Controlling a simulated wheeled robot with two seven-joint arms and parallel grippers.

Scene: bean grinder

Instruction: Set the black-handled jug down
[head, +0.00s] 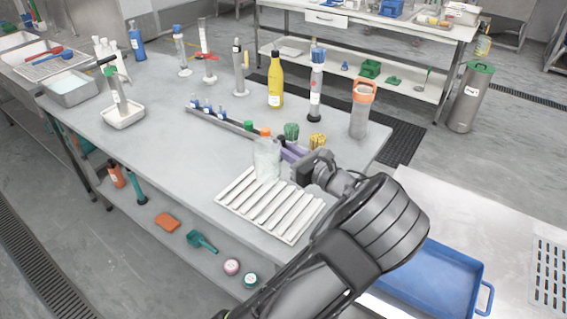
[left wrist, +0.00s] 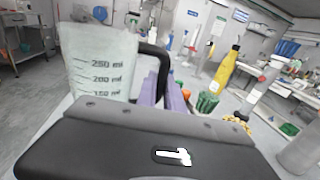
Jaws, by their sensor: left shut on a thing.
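The jug (head: 267,160) is clear and stands upright in the head view, at the back edge of a white slatted rack (head: 240,201). I cannot tell whether its base touches the rack or the table. In the left wrist view the jug (left wrist: 98,62) shows millilitre marks and a black handle (left wrist: 153,58). My left gripper (head: 290,154) is at the jug's right side, its purple fingers (left wrist: 163,95) shut on the handle. The gripper body hides part of the grip. My right gripper is not in view.
Behind the jug are a long rail (head: 222,124) with blue-topped items, a green brush (head: 291,131) and a yellow item (head: 317,141). A yellow bottle (head: 275,82) and an orange-topped container (head: 361,108) stand further back. The table's left-middle is clear.

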